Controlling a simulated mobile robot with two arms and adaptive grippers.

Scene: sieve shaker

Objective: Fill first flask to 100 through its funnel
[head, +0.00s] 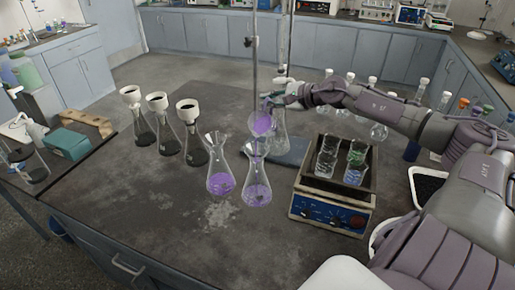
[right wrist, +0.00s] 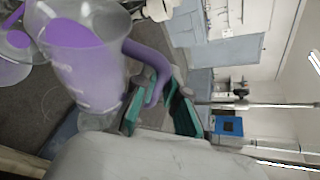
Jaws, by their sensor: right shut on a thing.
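My right gripper (head: 276,100) is shut on the handle of a clear jug (head: 262,124) with purple liquid. The jug is tilted, just above and behind the glass funnel (head: 254,149) of one flask (head: 257,188). In the right wrist view the green gripper fingers (right wrist: 165,100) close around the jug's purple-looking handle, and the jug (right wrist: 85,55) fills the upper left. A second flask with a funnel (head: 220,180) stands to the left. Both flasks hold purple liquid low down. I cannot read their marks or tell whether liquid is flowing. My left gripper is not in view.
A metal stand rod (head: 254,75) rises close behind the jug. A shaker (head: 333,205) with several beakers stands right of the flasks. Three dark-filled flasks with white funnels (head: 190,107) stand to the left. The front left table top is clear.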

